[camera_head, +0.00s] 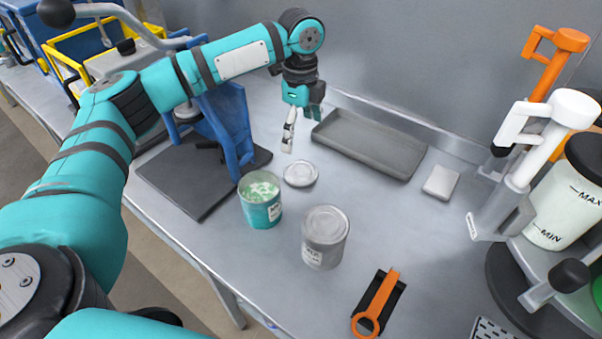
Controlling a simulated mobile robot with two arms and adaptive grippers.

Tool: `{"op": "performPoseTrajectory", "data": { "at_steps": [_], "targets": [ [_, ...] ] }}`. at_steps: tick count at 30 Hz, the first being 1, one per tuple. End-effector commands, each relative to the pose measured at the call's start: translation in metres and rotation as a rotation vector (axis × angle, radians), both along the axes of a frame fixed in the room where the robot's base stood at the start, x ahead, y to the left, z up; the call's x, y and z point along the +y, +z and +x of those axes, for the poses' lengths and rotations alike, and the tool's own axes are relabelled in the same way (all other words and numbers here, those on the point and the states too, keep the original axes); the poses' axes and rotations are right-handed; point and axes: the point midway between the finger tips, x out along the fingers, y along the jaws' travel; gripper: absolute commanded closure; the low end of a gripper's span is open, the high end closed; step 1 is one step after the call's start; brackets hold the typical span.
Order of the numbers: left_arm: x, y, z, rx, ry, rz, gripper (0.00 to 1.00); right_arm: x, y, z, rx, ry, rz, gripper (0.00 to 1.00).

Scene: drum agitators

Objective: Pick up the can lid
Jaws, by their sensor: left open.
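The can lid (300,174) is a small round grey disc lying flat on the metal bench, just behind an open teal can (261,204) with pale green contents. A closed grey can (325,238) stands to the right of the teal one. My left gripper (302,133) is above and behind the lid, pointing down, open and with nothing seen between its fingers. It appears apart from the lid. My right gripper is out of view.
A shallow grey tray (368,147) lies behind, with a small pale block (440,182) beside it. A blue clamp-like device (228,128) stands left on a dark base plate (180,182). An orange tool (378,302) lies in front; a white dispenser (563,205) stands right.

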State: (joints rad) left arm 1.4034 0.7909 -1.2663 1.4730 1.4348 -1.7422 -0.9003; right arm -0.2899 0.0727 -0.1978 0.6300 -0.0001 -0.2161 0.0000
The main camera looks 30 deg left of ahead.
Motion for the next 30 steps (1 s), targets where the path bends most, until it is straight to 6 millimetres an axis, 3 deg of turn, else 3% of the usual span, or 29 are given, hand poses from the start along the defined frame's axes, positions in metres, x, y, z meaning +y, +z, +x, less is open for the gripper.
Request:
{"op": "performPoseTrajectory", "data": {
  "at_steps": [3,9,17,25,30],
  "targets": [
    [0.001,-0.026,-0.001,0.004,0.0,0.002,0.0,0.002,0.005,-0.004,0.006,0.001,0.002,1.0],
    [0.0,-0.061,0.0,0.002,0.001,0.001,0.0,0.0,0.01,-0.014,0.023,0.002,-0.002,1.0],
    [-0.001,-0.08,0.0,0.001,0.0,0.001,0.0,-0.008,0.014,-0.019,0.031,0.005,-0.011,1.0],
    [-0.003,-0.118,0.0,0.001,0.0,0.001,0.0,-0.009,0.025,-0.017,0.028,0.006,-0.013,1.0],
    [-0.003,-0.126,0.0,-0.001,0.0,0.0,0.0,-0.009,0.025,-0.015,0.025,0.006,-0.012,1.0]
  ]
}}
